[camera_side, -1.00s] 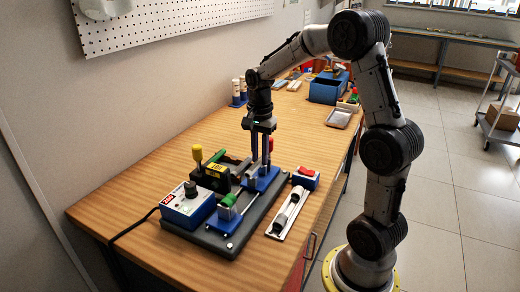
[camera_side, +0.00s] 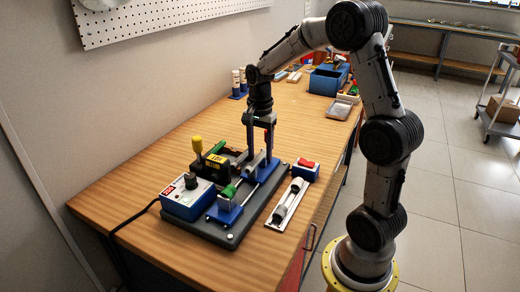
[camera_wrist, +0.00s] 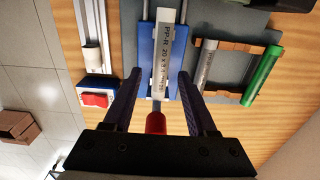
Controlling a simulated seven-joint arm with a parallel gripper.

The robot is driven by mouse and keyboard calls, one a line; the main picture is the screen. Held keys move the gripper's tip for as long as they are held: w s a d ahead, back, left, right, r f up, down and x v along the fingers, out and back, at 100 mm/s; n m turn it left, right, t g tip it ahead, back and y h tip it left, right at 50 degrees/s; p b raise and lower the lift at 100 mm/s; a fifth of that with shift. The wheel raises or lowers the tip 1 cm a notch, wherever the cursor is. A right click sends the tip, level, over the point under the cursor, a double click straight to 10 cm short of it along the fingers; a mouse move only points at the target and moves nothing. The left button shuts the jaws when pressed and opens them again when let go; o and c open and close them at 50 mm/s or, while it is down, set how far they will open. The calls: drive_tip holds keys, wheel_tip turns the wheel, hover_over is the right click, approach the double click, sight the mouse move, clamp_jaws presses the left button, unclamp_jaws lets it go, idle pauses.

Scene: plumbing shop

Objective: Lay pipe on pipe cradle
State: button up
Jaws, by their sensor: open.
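The pipe (camera_wrist: 167,50), pale and printed "PP-R 20", lies lengthwise over a blue cradle (camera_wrist: 145,60) in the wrist view. In the side view the pipe (camera_side: 255,163) shows as a grey bar at the blue cradle (camera_side: 266,170). My gripper (camera_side: 261,157) is open above the cradle. In the wrist view its fingers (camera_wrist: 155,88) stand apart on either side of the pipe, with visible gaps. A red cylindrical piece (camera_wrist: 155,123) shows between the fingers near the palm; whether it joins the pipe is unclear.
A white holder (camera_side: 289,204) and red-switch box (camera_side: 306,170) lie right. The front left table is clear.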

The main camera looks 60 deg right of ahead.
drive_tip(key=shift+r, duration=0.1)
wheel_tip(320, 180, up, 13)
drive_tip(key=s+a+r+n+t, duration=0.1)
drive_tip(key=s+a+r+n, duration=0.1)
drive_tip(key=a+r, duration=0.35)
drive_tip(key=s+a+f+n+t, duration=0.4)
drive_tip(key=s+a+n, duration=0.55)
drive_tip(key=s, duration=0.35)
drive_tip(key=f+n, duration=0.1)
drive_tip(key=n, duration=0.1)
drive_tip(key=s+a+f+n, duration=0.1)
drive_tip(key=f+n, duration=0.1)
drive_tip(key=s+f+n, duration=0.1)
drive_tip(key=f+n, duration=0.1)
drive_tip(key=shift+s+a+n+t, duration=0.2)
drive_tip(key=shift+n+t, duration=0.05)
drive_tip(key=shift+t, duration=0.05)
